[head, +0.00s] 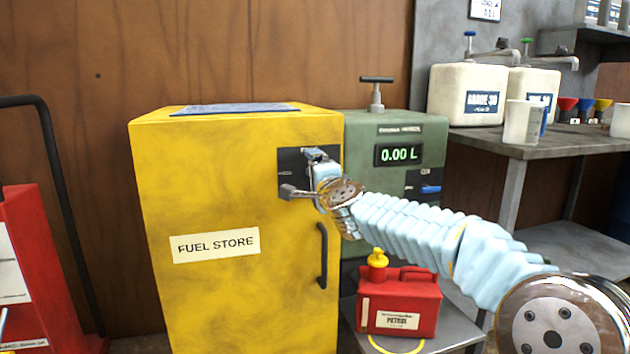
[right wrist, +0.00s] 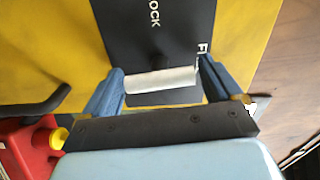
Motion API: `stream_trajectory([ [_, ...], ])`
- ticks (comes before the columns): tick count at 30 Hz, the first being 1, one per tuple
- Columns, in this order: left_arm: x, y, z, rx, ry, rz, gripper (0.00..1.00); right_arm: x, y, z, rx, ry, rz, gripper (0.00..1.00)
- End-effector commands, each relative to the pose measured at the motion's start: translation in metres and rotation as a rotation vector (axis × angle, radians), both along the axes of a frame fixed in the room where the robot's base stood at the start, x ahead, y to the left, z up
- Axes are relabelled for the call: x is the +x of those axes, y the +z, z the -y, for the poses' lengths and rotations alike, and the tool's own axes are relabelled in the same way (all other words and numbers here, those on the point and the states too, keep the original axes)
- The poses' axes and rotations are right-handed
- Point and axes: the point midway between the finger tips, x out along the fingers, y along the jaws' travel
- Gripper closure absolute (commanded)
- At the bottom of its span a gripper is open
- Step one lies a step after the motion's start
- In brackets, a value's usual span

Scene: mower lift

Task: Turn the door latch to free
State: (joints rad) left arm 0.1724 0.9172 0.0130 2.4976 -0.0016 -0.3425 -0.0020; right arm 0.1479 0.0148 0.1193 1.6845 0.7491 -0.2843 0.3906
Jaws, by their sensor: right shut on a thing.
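The yellow fuel store cabinet (head: 230,290) carries a black latch plate (head: 291,160) near the top right of its door. The plate also shows in the right wrist view (right wrist: 150,45), with the letters "OCK" and part of a word starting with "F". My right gripper (head: 314,178) is at the plate. In the right wrist view its two blue fingers (right wrist: 162,84) are at the ends of a silver latch bar (right wrist: 165,78), shut on it. A grey metal piece (head: 292,191) sticks out left at the plate's lower edge. The gripper hides part of the latch. My left gripper is not in view.
A black door handle (head: 322,255) is below the latch. A green dispenser (head: 375,130) reading 0.00 L stands right of the cabinet. A red petrol can (head: 400,305) sits low beneath my right arm. A bench (head: 545,150) with white containers is at right.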

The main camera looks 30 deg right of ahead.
Motion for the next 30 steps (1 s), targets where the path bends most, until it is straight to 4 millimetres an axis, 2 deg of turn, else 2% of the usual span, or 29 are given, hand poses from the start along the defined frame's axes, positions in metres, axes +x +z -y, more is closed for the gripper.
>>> stream_trajectory([
  [9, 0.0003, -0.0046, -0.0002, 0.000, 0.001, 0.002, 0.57, -0.0001, -0.0008, 0.0011, 0.094, -0.002, 0.022, 0.38],
  [23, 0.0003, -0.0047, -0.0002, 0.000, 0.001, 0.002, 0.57, -0.0001, -0.0008, 0.0013, 0.108, -0.002, 0.025, 0.38],
  [24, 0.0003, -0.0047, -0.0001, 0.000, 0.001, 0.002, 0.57, -0.0001, -0.0008, 0.0013, 0.108, -0.002, 0.025, 0.06],
  [26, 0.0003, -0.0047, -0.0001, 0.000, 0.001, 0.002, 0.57, -0.0001, -0.0008, 0.0012, 0.108, -0.002, 0.025, 0.00],
  [30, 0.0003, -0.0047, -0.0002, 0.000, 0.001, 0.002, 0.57, 0.0000, -0.0006, 0.0008, 0.106, -0.001, 0.025, 0.00],
])
